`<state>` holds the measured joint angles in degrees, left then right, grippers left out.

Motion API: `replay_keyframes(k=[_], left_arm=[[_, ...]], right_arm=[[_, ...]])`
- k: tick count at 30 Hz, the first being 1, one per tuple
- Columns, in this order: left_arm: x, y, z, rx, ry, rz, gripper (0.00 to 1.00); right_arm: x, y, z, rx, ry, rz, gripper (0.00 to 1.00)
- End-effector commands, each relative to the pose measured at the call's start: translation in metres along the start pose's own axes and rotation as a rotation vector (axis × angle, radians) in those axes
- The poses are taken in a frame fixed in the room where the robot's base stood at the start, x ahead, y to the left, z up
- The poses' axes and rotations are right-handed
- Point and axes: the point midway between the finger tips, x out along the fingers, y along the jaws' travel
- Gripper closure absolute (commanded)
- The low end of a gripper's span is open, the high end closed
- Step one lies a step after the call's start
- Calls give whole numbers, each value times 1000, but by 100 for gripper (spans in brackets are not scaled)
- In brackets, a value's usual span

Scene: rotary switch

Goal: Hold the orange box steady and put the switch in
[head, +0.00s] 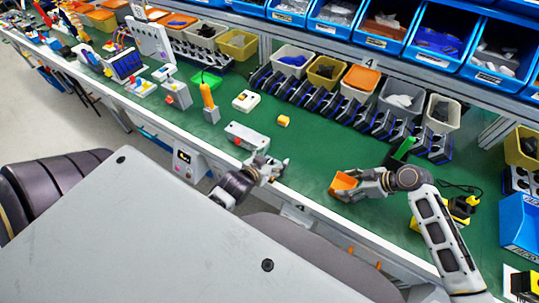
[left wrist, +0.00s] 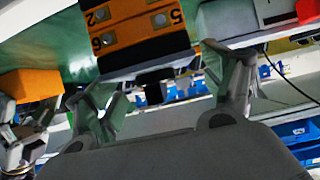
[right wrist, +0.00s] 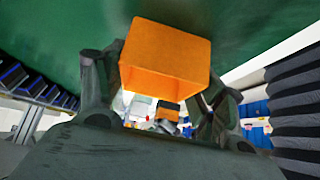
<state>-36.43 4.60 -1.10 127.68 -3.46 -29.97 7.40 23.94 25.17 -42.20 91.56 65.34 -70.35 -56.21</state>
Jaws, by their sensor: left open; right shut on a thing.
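The orange box (head: 341,185) is held by my right gripper (head: 352,187) just above the front part of the green table. In the right wrist view the orange box (right wrist: 165,55) is hollow and sits between the two fingers. A small orange block (head: 283,121), which appears to be the switch, lies on the table behind my left gripper. In the left wrist view the switch (left wrist: 142,28) shows orange and black layers with numbers, beyond the open fingertips. My left gripper (head: 277,169) is open and empty. The orange box also shows in the left wrist view (left wrist: 30,84).
A grey box (head: 247,136) with a red part lies left of the switch. A white block (head: 246,101) and an orange-handled tool (head: 208,100) stand farther back. A row of dark holders (head: 340,107) and several bins line the back. The table between my grippers is clear.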

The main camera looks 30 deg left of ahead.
Motion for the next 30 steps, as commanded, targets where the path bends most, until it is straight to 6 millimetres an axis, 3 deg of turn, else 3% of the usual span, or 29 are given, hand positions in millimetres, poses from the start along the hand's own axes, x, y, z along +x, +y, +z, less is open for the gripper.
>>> replay_keyframes(k=[9,25,30], left_arm=[[19,0,0,0,0,0,18],[20,0,0,0,0,0,18],[20,0,0,0,0,0,40]], right_arm=[[0,0,0,0,0,0,56],[0,0,0,0,0,0,56],[0,0,0,0,0,0,56]])
